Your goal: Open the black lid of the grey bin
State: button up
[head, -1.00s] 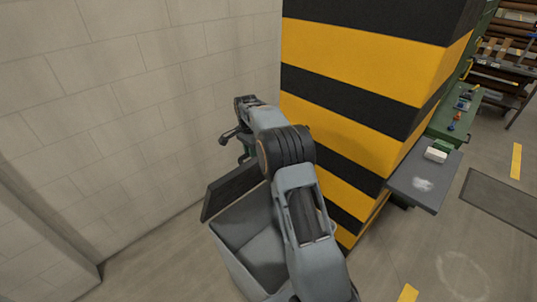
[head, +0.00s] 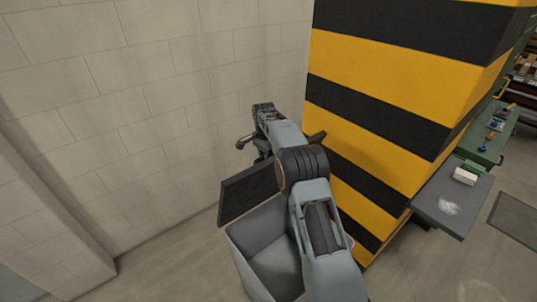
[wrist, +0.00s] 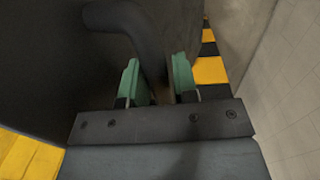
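The grey bin (head: 240,265) stands in front of the pillar, partly hidden by my arm. Its black lid (head: 247,193) is raised and tilted at the bin's far left side, and the grey inside shows. My gripper (head: 263,148) is at the lid's upper edge, mostly hidden by my own wrist. In the wrist view, the green fingers of my gripper (wrist: 157,75) stand on both sides of a dark curved handle (wrist: 146,38). The handle nearly fills the gap between them. The dark lid (wrist: 45,60) fills the left of that view.
A pale block wall (head: 150,110) stands behind and left of the bin. A yellow and black striped pillar (head: 400,105) is close on the right of my arm. A grey shelf (head: 455,205) juts out beyond it. Floor shows at the lower left.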

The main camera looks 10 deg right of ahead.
jog(key=shift+o, duration=0.7)
jog(key=shift+w+a, duration=0.1)
jog(key=shift+w, duration=0.15)
jog(key=shift+o, duration=0.9)
jog(key=shift+d+r, duration=0.2)
jog(key=shift+r, duration=0.1)
notch_tip(320, 180, up, 12)
jog(key=shift+w+a+f, duration=0.15)
jog(key=shift+w+f, duration=0.05)
jog(key=shift+w, duration=0.1)
